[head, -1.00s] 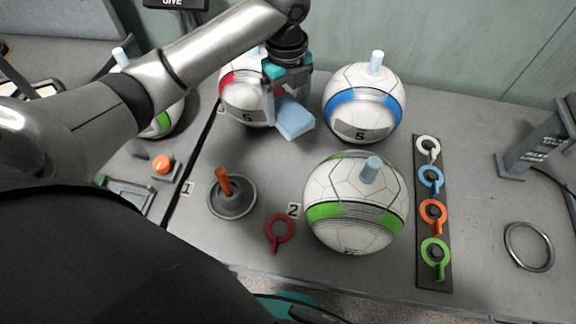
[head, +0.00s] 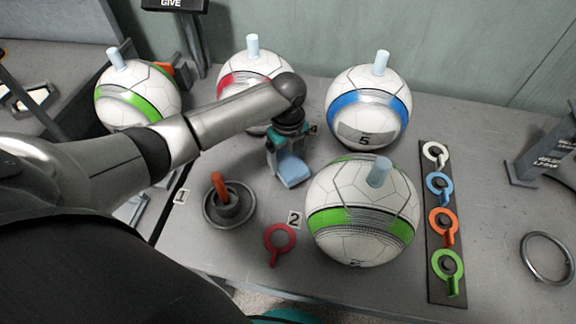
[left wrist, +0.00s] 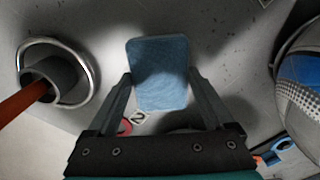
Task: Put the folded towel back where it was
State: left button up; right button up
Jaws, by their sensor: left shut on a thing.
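The folded towel (head: 292,172) is a light blue block. My left gripper (head: 290,158) is shut on it, and it hangs between the fingertips near the table, between the red-banded ball and the green-banded front ball. In the left wrist view the towel (left wrist: 160,72) sits between the two fingers (left wrist: 160,98). I cannot tell whether it touches the table. My right gripper is not in view.
A grey ring holder with an orange handle (head: 219,187) stands left of the towel. A red ring tag (head: 279,240) lies in front. The blue-banded ball (head: 367,105) and green-banded ball (head: 350,235) stand to the right. A dark strip of coloured tags (head: 432,285) lies further right.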

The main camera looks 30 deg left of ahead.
aim_at(288, 162)
pick_arm(q)
jog(key=shift+f+b, duration=0.3)
jog(key=shift+f, duration=1)
jog(key=shift+f, duration=0.15)
jog(key=o, duration=1.1)
notch_tip(288, 162, up, 12)
jog(key=p, duration=0.3)
jog(key=shift+p, duration=0.35)
